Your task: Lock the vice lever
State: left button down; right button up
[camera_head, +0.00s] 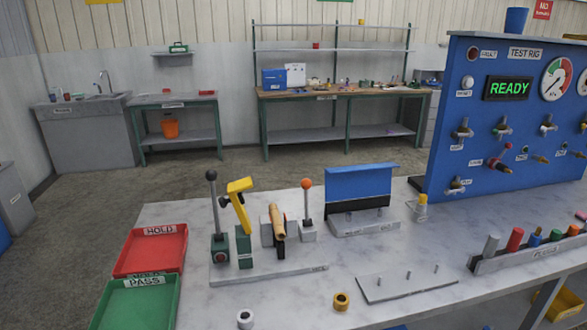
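A grey fixture plate (268,273) lies on the near part of the bench. On it stand a lever with a black knob (211,176) on a green base, a bent yellow handle (238,198) on a green block, and an upright lever with an orange knob (306,184) on a light block. Between the yellow handle and the orange-knobbed lever, a tan cylindrical part (277,222) sits tilted at a grey block. I cannot tell from labels which lever is the vice's, or whether it is locked. Neither gripper is in view.
Red HOLD tray (183,252) and green PASS tray (172,304) are at left. A blue-topped fixture (361,185), a pegged plate (407,283), a rack of coloured parts (528,250) and the blue TEST RIG panel (471,115) are to the right. Two rings (341,301) (245,319) lie in front.

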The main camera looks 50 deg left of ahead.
aim_at(306, 185)
jog(key=k+j, duration=0.1)
jog(key=j, duration=0.35)
jog(key=k+j, duration=0.15)
jog(key=j, duration=0.3)
jog(key=k+j, duration=0.1)
jog(key=j, duration=0.3)
jog(key=k+j, duration=0.1)
jog(key=j, duration=0.35)
jog(key=z, duration=0.05)
